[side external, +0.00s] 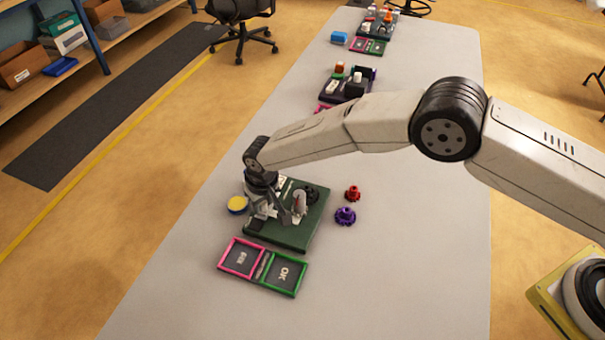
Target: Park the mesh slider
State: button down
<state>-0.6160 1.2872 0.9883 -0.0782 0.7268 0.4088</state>
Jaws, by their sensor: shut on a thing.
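A dark green board (289,238) lies on the grey table in the side external view. My gripper (285,214) is low over the board's left and middle part. It is shut on a small part there, which looks like the mesh slider; the fingers hide most of it and its exact position along its travel cannot be told. A pale upright piece (299,201) stands beside the fingers. A dark round gear-like part (311,192) sits at the board's back right.
A red gear (352,193) and a purple gear (345,216) lie right of the board. A yellow-topped blue round piece (237,204) is at its left. A pink frame (222,257) and a green frame (302,278) lie in front. The table's right side is clear.

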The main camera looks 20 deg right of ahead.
jog(key=shift+s+a, duration=0.1)
jog(key=shift+a, duration=0.05)
jog(key=shift+s+a, duration=1.2)
jog(key=c, duration=0.7)
grip_release()
jog(key=shift+r, duration=0.1)
jog(key=shift+r, duration=2.9)
